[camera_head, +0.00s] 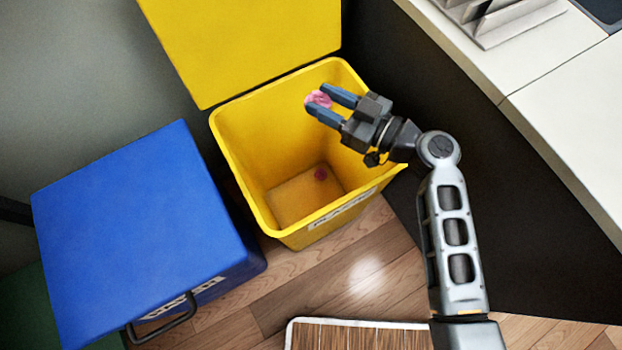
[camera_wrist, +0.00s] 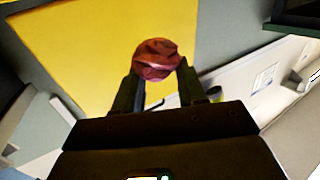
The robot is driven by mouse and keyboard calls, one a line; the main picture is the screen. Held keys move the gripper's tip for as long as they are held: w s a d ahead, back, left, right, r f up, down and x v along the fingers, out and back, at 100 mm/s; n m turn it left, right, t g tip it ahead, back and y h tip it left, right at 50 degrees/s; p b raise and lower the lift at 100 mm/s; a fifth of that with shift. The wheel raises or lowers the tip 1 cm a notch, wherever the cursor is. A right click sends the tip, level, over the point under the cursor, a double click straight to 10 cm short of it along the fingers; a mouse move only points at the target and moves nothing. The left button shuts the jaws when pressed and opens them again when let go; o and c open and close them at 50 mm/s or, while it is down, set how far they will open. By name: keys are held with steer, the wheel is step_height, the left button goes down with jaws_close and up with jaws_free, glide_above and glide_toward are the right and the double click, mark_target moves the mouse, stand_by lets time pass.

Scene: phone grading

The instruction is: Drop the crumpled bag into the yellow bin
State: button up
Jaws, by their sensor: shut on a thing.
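The crumpled bag (camera_head: 318,98) is a small pink, wadded lump. My gripper (camera_head: 330,101) is shut on it and holds it above the open mouth of the yellow bin (camera_head: 238,150). In the wrist view the crumpled bag (camera_wrist: 156,60) shows dark pink between the tips of my gripper (camera_wrist: 158,72). The bin's yellow lid (camera_head: 245,40) stands raised at the back. A small dark pink lump (camera_head: 321,173) lies on the bin's floor; I cannot tell what it is.
A closed blue bin (camera_head: 135,235) with a front handle stands to the left. A pale counter (camera_head: 560,110) with a dark side runs along the right, with a grey rack (camera_head: 500,20) on it. A brown mat (camera_head: 355,335) lies on the wooden floor in front.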

steer(key=shift+f+b, duration=0.9)
steer(key=shift+f, duration=1.1)
steer(key=o, duration=1.1)
steer(key=shift+r, duration=0.1)
steer(key=shift+r, duration=0.3)
steer(key=r, duration=0.2)
steer(key=d+r, duration=0.1)
steer(key=r, duration=0.1)
steer(key=shift+s+p, duration=0.1)
steer(key=shift+p, duration=0.2)
steer(key=s+d+r, duration=0.1)
steer(key=d+r, duration=0.1)
steer(key=d, duration=0.1)
steer(key=s+d+r, duration=0.1)
steer(key=d+r, duration=0.1)
steer(key=d, duration=0.1)
steer(key=s+d+r, duration=0.1)
steer(key=d+r, duration=0.1)
steer(key=d, duration=0.2)
steer(key=shift+r, duration=0.1)
